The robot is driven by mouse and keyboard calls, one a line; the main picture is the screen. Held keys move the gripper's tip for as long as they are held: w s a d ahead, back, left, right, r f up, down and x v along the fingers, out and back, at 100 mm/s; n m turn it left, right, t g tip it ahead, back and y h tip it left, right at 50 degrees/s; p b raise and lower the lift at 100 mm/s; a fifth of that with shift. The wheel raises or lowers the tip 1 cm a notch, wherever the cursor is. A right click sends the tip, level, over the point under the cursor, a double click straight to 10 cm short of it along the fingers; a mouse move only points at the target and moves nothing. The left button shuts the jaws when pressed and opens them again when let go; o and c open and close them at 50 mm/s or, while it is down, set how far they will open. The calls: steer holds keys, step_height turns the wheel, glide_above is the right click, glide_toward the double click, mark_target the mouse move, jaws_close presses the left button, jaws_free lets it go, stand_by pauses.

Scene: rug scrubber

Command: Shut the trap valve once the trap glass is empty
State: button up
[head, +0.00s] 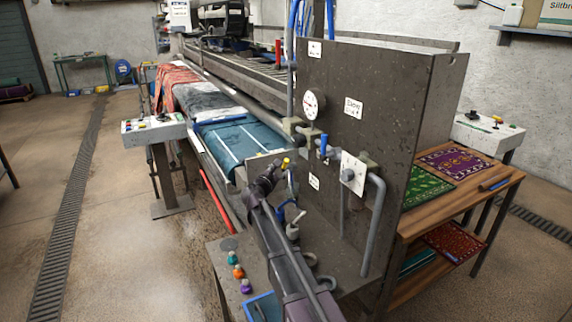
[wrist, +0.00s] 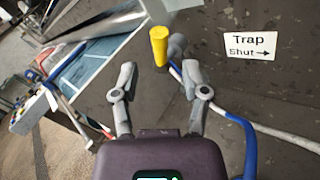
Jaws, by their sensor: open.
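The trap valve shows in the wrist view as a yellow handle (wrist: 158,45) with a grey fitting beside it, against the dark panel. A white label (wrist: 250,46) to its right reads "Trap Shut" with an arrow pointing right. My gripper (wrist: 159,72) is open and empty, its fingers either side of the handle's line, with the handle just ahead of the tips. In the head view the yellow handle (head: 286,163) shows close by my gripper (head: 268,180). I cannot make out the trap glass in either view, so its level cannot be told.
The dark panel (head: 345,75) carries a gauge (head: 311,105), a blue-handled valve (head: 323,146) and grey pipes. Coloured knobs (head: 238,272) sit on the low bench. A blue hose (wrist: 247,145) runs right of my gripper. Open floor (head: 120,250) lies to the left.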

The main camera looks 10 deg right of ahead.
mark_target(285, 164)
steer(key=shift+x, duration=2.9)
jaws_close()
